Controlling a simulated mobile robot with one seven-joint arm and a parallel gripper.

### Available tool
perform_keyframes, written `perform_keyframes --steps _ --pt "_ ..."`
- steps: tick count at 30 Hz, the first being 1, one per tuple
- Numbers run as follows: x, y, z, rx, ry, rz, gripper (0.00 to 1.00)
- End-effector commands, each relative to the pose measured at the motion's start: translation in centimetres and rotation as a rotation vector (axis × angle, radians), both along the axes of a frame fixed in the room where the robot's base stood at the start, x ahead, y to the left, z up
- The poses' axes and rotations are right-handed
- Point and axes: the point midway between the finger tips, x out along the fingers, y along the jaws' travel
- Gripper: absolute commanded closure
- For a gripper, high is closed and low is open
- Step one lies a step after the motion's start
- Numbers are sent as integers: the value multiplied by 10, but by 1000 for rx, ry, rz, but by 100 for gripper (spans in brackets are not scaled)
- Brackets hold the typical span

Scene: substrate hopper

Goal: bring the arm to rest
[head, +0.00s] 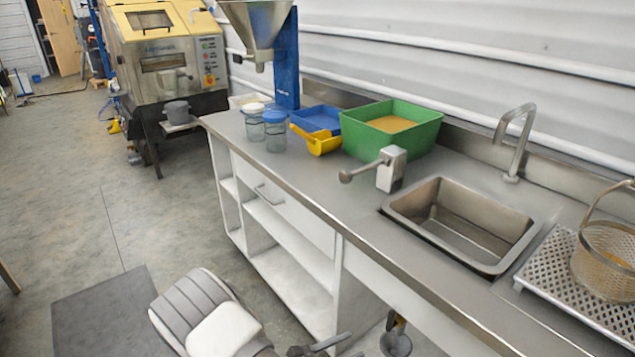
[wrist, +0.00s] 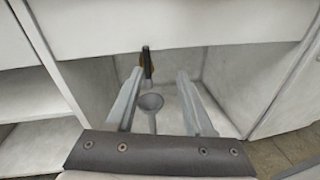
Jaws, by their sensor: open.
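My gripper (head: 318,347) is at the bottom of the head view, low in front of the counter's open lower section. In the wrist view my gripper (wrist: 160,76) has its two fingers wide apart with nothing held between them. Beyond the fingers, a grey round-headed thing (wrist: 150,102) and a black and yellow thing (wrist: 148,64) show inside the white cabinet opening. They appear apart from the fingers, though the depth is hard to judge.
The steel counter (head: 318,203) has a sink (head: 460,222), a green tub (head: 425,133), a yellow scoop (head: 322,145), lidded jars (head: 275,140) and a wire basket (head: 605,270) on it. White shelves (head: 285,235) stand below.

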Motion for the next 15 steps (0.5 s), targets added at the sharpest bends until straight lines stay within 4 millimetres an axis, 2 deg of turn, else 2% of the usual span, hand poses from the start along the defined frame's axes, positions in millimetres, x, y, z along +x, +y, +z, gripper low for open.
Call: perform_keyframes --steps 1,3,15 --pt "2 -4 17 53 -21 -61 48" --pt "0 -9 34 119 -43 -140 48" --pt "-20 -40 127 507 -192 -547 48"
